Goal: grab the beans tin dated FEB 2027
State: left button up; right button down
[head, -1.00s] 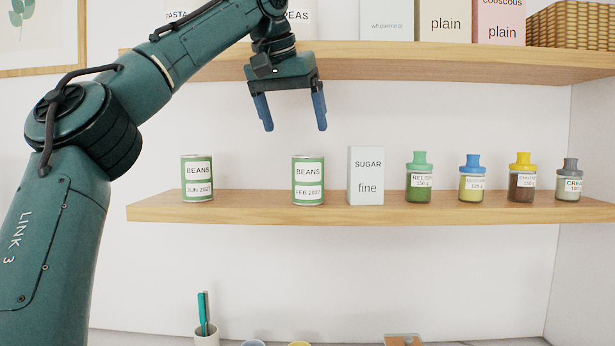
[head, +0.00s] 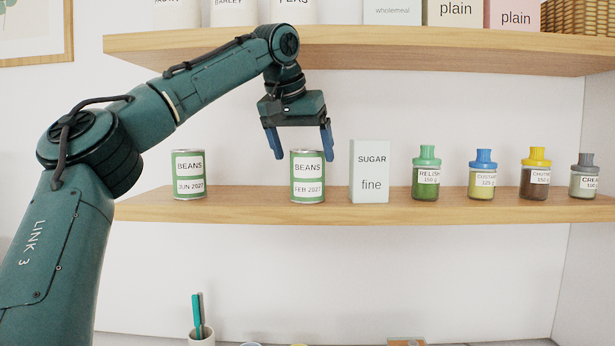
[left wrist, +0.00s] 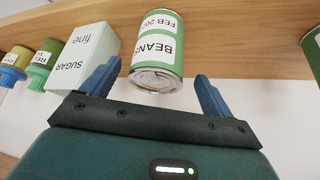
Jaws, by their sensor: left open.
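The beans tin dated FEB 2027 (head: 307,177) is green with white labels and stands upright on the lower shelf. My left gripper (head: 304,154) is open, its blue fingers pointing down around the level of the tin's top in the head view. In the left wrist view the tin (left wrist: 158,50) shows between the two open fingertips (left wrist: 160,75), with nothing gripped. A second beans tin, dated JUN 2027 (head: 189,175), stands to the left on the same shelf. My right gripper is not in view.
A sugar box (head: 370,171) stands close to the right of the FEB 2027 tin. Several jars, the nearest being relish (head: 426,174), stand farther right. The upper shelf (head: 400,59) overhangs. The lower shelf (head: 250,206) is clear between the two tins.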

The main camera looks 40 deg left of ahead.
aim_at(308, 170)
pick_arm(q)
jog(key=x, duration=0.5)
jog(key=shift+s+d+f, duration=0.1)
jog(key=shift+d+f, duration=0.05)
jog(key=shift+f, duration=0.1)
jog(key=shift+c, duration=0.2)
jog(key=shift+r, duration=0.1)
jog(key=c, duration=1.4)
